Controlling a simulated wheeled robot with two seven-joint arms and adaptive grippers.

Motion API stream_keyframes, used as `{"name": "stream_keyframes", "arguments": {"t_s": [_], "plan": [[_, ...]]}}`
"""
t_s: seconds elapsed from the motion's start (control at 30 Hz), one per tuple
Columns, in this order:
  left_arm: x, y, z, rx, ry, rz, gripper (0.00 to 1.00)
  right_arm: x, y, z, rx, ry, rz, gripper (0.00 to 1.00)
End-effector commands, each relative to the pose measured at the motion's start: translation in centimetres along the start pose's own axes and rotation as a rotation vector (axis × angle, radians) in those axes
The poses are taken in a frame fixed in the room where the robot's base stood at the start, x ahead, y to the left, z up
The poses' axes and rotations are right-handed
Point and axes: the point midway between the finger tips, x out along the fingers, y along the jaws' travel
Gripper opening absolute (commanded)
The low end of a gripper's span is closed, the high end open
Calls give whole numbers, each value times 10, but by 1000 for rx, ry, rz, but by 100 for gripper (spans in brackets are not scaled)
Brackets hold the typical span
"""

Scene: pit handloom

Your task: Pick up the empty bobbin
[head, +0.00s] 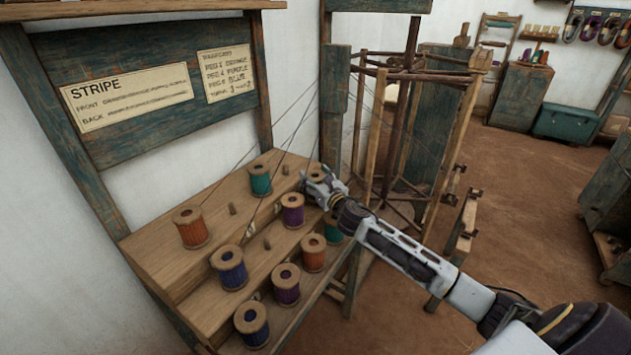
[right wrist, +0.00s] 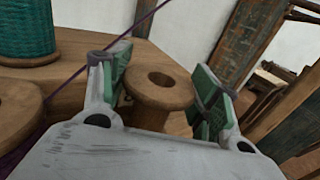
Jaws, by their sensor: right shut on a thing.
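The empty bobbin (right wrist: 160,90) is bare wood with a round hole in its top flange. In the right wrist view it stands between the two green-padded fingers of my right gripper (right wrist: 165,82), which is shut on it. In the head view my right gripper (head: 316,183) is at the right end of the upper step of the stepped wooden rack (head: 165,262). There the gripper mostly hides the bobbin. I cannot tell whether the bobbin still touches the rack. My left gripper is not in view.
Wound bobbins stand close by: teal (head: 261,180), purple (head: 293,210), orange (head: 313,255) and several others. Thin threads run up from the rack. A wooden reel frame (head: 445,170) stands right of the gripper, behind my arm. Floor (head: 530,190) is open farther right.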

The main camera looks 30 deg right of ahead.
Motion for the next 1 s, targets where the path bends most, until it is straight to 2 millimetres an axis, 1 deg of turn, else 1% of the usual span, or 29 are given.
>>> {"name": "stream_keyframes", "arguments": {"t_s": [0.03, 0.17, 0.4, 0.6, 0.8, 1.0], "plan": [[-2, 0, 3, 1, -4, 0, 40, 0, -1, 7, -3, -2, 0, 38], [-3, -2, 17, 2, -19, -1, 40, 0, -1, 22, -3, -2, 0, 38], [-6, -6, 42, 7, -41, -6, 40, 0, -1, 53, -3, -3, 0, 38], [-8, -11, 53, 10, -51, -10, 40, 0, -1, 74, -3, -2, 0, 38], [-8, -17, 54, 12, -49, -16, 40, 0, 0, 84, -1, 0, -1, 38], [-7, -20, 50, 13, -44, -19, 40, 0, 0, 86, -1, 0, -1, 38]]}}
